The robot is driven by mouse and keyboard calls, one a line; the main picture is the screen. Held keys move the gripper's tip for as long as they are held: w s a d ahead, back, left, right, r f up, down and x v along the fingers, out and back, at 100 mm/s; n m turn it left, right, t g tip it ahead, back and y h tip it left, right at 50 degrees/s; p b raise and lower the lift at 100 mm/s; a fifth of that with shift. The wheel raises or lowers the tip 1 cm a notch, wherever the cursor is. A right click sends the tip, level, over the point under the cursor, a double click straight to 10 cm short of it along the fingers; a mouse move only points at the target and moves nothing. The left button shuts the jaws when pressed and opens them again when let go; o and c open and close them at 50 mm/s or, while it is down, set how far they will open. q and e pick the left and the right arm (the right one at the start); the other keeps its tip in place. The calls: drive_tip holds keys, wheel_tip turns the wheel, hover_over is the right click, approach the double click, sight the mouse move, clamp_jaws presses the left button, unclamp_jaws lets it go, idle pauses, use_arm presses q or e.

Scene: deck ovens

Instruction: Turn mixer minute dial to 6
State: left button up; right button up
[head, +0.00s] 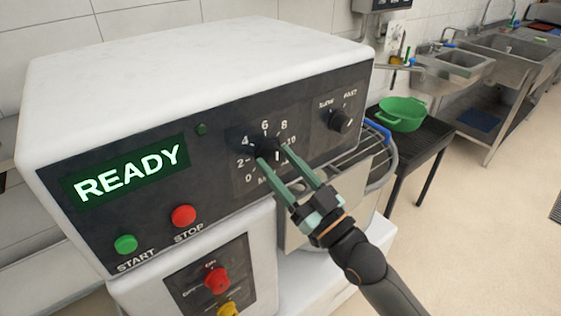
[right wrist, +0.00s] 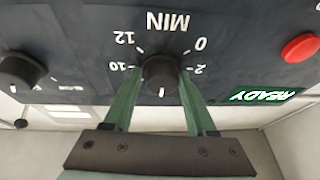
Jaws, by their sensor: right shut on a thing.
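The black minute dial (head: 266,145) is on the mixer's dark front panel, inside a ring of white numbers from 0 to 12. My right gripper (head: 273,150) is shut on this dial, one green finger on each side of it. In the right wrist view the dial (right wrist: 161,75) sits between the fingertips, and the panel appears upside down. Its white line points down there, away from the MIN label, toward the side where 6 lies. The fingers hide the numbers near that side in the wrist view. My left gripper is not in view.
A speed knob (head: 340,120) is right of the dial. A lit READY display (head: 128,172), a red STOP button (head: 184,216) and a green START button (head: 125,244) are to the left. The bowl guard (head: 380,165) is below right. A green colander (head: 402,114) stands on a black table.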

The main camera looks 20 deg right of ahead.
drive_tip(key=shift+a, duration=0.15)
drive_tip(key=o, duration=1.3)
drive_tip(key=shift+s+d+f, duration=0.25)
drive_tip(key=shift+s+f, duration=0.1)
drive_tip(key=shift+s, duration=0.2)
drive_tip(key=b+v, duration=0.3)
drive_tip(key=v, duration=0.8)
drive_tip(key=shift+s, duration=0.1)
